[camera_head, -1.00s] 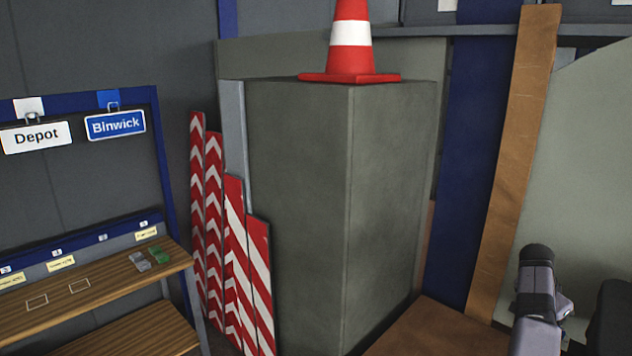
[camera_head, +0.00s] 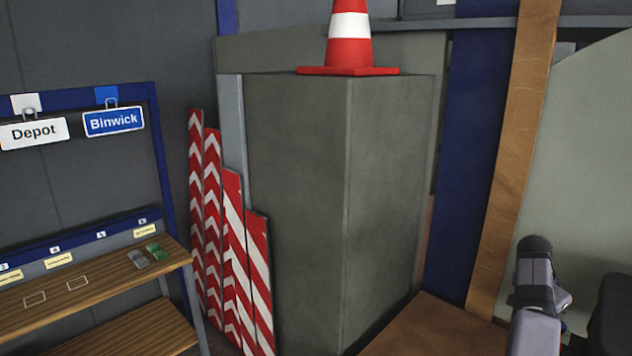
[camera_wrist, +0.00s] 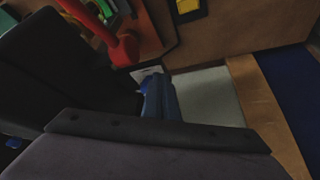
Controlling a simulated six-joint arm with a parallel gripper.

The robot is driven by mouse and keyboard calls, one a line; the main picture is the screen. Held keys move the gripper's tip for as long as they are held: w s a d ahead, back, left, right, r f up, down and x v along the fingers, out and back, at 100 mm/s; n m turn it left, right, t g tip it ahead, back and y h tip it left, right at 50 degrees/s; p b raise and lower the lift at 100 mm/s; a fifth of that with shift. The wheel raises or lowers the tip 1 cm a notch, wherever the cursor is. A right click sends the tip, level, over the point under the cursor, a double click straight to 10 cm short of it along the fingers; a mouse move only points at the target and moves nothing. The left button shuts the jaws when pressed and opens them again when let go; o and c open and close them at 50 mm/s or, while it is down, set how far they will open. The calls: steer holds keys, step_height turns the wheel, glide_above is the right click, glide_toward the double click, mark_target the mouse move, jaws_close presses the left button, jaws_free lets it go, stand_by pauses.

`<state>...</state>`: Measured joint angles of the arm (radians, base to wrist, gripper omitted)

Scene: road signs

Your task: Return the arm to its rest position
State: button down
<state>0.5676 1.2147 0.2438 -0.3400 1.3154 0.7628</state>
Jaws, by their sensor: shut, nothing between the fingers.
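My arm (camera_head: 535,285) stands at the lower right of the head view, in front of the pale panel. My gripper's fingers are out of sight in the head view. In the wrist view my gripper (camera_wrist: 158,82) shows as blue-grey fingers close together above the dark bar of the wrist. The fingers look shut, with nothing seen between them. Much of the wrist view is dark and filled by my own arm parts.
A wooden shelf (camera_head: 100,282) stands at left, below the hanging Depot (camera_head: 33,133) and Binwick (camera_head: 113,122) signs. Striped boards (camera_head: 234,260) lean against a grey block (camera_head: 300,200) topped by a cone (camera_head: 348,45). A red object (camera_wrist: 122,48) lies near the fingers' far side.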

steer(key=s+a+f+n+y+b, duration=0.2)
steer(key=a+n, duration=0.2)
steer(key=a, duration=0.9)
steer(key=s+a+f+n+y+b, duration=0.25)
steer(key=a+n, duration=0.25)
steer(key=a, duration=0.9)
steer(key=s+a+f+n+b, duration=0.1)
steer(key=s+a+f+n, duration=0.1)
steer(key=s+a, duration=0.3)
steer(key=s+a+f+n+g+b, duration=0.1)
steer(key=s+a+f, duration=0.4)
steer(key=s, duration=0.7)
steer(key=s+a+f+n+y+b, duration=0.1)
steer(key=s+a+f+n, duration=0.2)
steer(key=s+a, duration=0.3)
steer(key=s+f, duration=0.1)
steer(key=s, duration=0.2)
steer(key=shift+s+g, duration=0.15)
steer(key=shift+g, duration=0.15)
steer(key=shift+a+f, duration=0.1)
step_height(320, 180, down, 23)
steer(key=b, duration=2.3)
steer(key=shift+r, duration=0.2)
